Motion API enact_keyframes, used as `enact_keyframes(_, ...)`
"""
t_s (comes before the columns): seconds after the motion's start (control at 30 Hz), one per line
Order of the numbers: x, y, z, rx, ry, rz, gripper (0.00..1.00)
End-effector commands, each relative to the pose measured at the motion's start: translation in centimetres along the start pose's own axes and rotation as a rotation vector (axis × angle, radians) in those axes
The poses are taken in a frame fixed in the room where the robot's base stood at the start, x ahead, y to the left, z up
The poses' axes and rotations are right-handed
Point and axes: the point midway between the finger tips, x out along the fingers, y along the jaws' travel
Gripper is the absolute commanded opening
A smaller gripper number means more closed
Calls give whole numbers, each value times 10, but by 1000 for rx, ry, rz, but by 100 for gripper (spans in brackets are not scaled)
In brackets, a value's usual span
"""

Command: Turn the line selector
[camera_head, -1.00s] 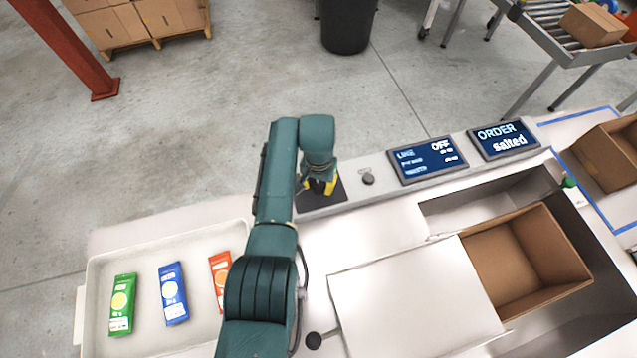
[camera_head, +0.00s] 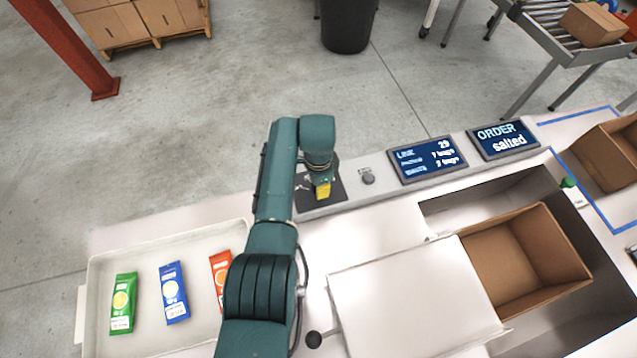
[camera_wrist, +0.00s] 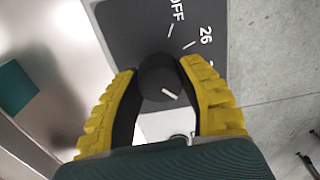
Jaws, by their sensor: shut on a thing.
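The line selector is a dark round knob (camera_wrist: 160,80) with a short white pointer line, on a dark dial plate (camera_wrist: 130,25). The plate shows OFF, 26 and a further label partly hidden by a finger. The pointer is turned away from OFF, but its exact setting is unclear. My gripper (camera_wrist: 157,72) is shut on the knob, one yellow finger on each side. In the head view my gripper (camera_head: 322,190) is over the dial plate (camera_head: 335,187) and hides the knob. The line display (camera_head: 428,159) reads LINE 29, with smaller lines below.
The order display (camera_head: 503,141) reads salted. A small round button (camera_head: 368,178) sits right of the dial. A tray (camera_head: 140,258) at left holds green, blue and orange bags. An open carton (camera_head: 540,255) stands in the bay at right.

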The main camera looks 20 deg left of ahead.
Motion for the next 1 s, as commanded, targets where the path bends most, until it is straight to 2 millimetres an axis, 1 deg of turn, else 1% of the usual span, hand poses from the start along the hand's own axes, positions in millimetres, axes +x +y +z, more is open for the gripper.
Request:
enact_keyframes(0.1,2,1,0,67,-1,1,3)
enact_keyframes(0.33,2,1,0,152,-1,2,3)
enact_keyframes(0.9,3,1,0,182,-2,2,3)
enact_keyframes(0.93,3,1,0,182,-2,3,45)
enact_keyframes(1.0,2,1,0,182,-2,2,59)
